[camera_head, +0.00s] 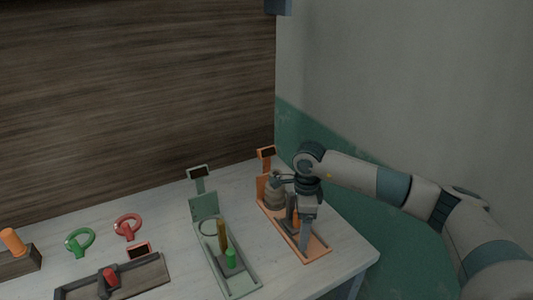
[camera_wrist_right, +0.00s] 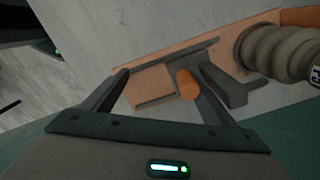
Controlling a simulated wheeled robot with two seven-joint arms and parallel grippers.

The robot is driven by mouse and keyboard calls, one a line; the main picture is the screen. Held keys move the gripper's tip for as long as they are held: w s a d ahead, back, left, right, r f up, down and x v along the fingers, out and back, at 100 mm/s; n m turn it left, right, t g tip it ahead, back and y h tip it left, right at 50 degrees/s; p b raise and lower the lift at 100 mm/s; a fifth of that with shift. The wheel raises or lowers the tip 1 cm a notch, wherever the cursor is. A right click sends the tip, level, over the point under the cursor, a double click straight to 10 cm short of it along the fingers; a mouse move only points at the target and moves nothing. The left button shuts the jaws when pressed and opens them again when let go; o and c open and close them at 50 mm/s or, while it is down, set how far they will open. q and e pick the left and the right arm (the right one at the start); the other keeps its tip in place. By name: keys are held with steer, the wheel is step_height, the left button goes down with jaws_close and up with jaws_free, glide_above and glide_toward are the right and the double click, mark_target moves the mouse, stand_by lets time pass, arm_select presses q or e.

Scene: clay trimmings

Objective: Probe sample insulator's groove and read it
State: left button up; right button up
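The sample insulator (camera_head: 274,192), a beige-grey ribbed body, stands at the back of the orange fixture (camera_head: 319,252). It also shows at the right of the right wrist view (camera_wrist_right: 284,52), with part of a dark label. A slider with an orange knob (camera_wrist_right: 187,84) sits on the fixture's dark rail in front of it. My right gripper (camera_wrist_right: 157,76) is open above the fixture, its fingers spread with the knob between them, nearer one finger; contact cannot be told. It shows in the head view (camera_head: 301,228). The fixture's display (camera_head: 266,152) is dark and unreadable. My left gripper is out of view.
A green fixture (camera_head: 244,286) with a green knob (camera_head: 230,258) and its own display stands left of the orange one.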

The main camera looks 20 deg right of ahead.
steer(key=shift+s+d+r, duration=0.15)
steer(key=shift+s+d, duration=0.1)
steer(key=shift+d, duration=0.35)
steer(key=shift+w+r+p, duration=0.1)
steer(key=shift+r+p, duration=0.2)
steer(key=shift+r, duration=0.2)
step_height(320, 180, up, 6)
steer(key=shift+f+p, duration=0.1)
steer(key=shift+p, duration=1.05)
